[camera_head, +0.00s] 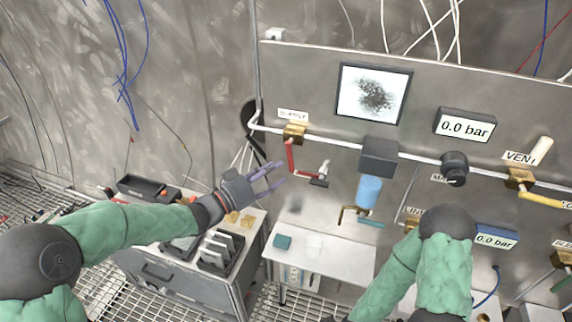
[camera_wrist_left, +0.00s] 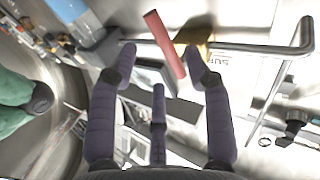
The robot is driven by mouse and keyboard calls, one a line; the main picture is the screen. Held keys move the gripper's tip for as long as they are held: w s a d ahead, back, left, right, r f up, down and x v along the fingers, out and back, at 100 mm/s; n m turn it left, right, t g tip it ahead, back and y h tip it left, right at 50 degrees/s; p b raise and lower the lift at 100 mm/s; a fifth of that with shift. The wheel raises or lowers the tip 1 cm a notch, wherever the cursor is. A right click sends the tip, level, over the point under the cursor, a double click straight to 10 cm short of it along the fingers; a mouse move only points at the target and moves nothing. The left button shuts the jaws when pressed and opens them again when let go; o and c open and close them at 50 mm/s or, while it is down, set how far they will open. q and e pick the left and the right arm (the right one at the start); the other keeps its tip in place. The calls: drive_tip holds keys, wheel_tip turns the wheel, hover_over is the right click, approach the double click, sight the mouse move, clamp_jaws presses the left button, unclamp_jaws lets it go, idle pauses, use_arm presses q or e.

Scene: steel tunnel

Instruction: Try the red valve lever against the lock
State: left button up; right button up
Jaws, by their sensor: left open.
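The red valve lever (camera_head: 291,158) hangs below a brass valve (camera_head: 294,132) on the white pipe, under the SUPPLY label, and bends right at its bottom. A small grey and dark piece (camera_head: 321,176), possibly the lock, is at its lower end. My left gripper (camera_head: 277,177) is open and empty, just left of the lever's lower part. In the left wrist view the lever (camera_wrist_left: 165,45) shows beyond and between the open purple fingers (camera_wrist_left: 160,57); I cannot see contact. The right gripper is out of view; only its arm shows.
A grey cabinet (camera_head: 222,282) with trays stands below my left arm. A white shelf (camera_head: 335,266) holds a teal block (camera_head: 283,241). A blue filter bowl (camera_head: 369,190) hangs right of the lever. Gauges (camera_head: 464,126) read 0.0 bar.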

use_arm(q)
drive_tip(key=v, duration=0.5)
drive_tip(key=shift+s+a, duration=0.1)
idle(0.3)
wheel_tip(320, 180, down, 34)
drive_tip(key=s+a+n+g+y+b, duration=0.2)
drive_tip(key=n+y+b, duration=0.4)
drive_tip(key=n+y, duration=0.2)
drive_tip(key=s+f+n+g+y+b, duration=0.2)
drive_tip(key=s+f+g+b, duration=0.3)
drive_tip(key=s+f, duration=1.8)
drive_tip(key=s+n+g, duration=0.1)
drive_tip(key=g, duration=0.3)
drive_tip(key=shift+d+f+g+y, duration=0.15)
drive_tip(key=shift+d+g+y, duration=0.15)
drive_tip(key=shift+y, duration=0.1)
